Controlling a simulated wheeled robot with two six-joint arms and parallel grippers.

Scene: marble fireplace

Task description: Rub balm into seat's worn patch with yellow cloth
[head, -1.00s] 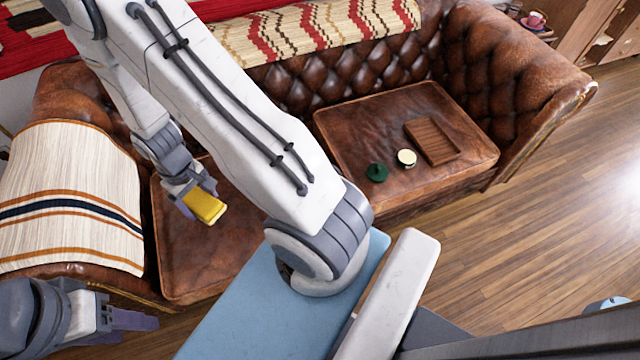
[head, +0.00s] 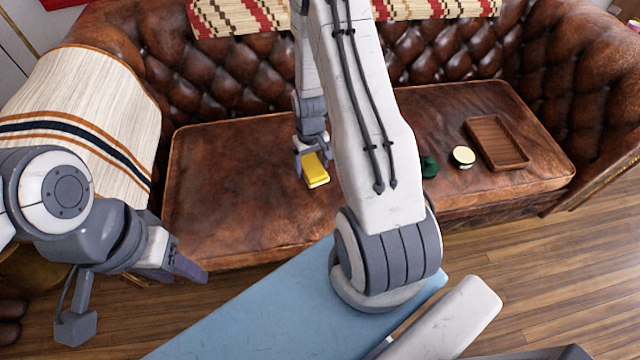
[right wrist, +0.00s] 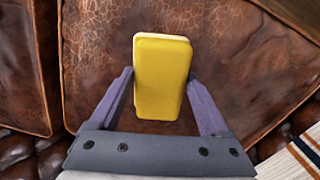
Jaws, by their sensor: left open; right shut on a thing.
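My right gripper (head: 312,168) is shut on a thick yellow cloth (head: 316,172), which hangs over the left seat cushion (head: 225,200) of the brown leather sofa. In the right wrist view the cloth (right wrist: 162,80) sits between the gripper's fingers (right wrist: 160,95), with a pale edge at its far end. Lighter, crackled leather shows around it on the seat (right wrist: 105,35). I cannot tell whether the cloth touches the seat. An open balm tin (head: 463,157) and its green lid (head: 430,167) rest on the right cushion. My left gripper (head: 190,268) is open and empty in front of the sofa.
A wooden tray (head: 497,143) lies beside the tin. A striped cream blanket (head: 80,100) covers the left armrest, and a patterned throw (head: 245,17) the backrest. My right arm hides the middle of the seat. Bare wooden floor (head: 540,260) lies at the front right.

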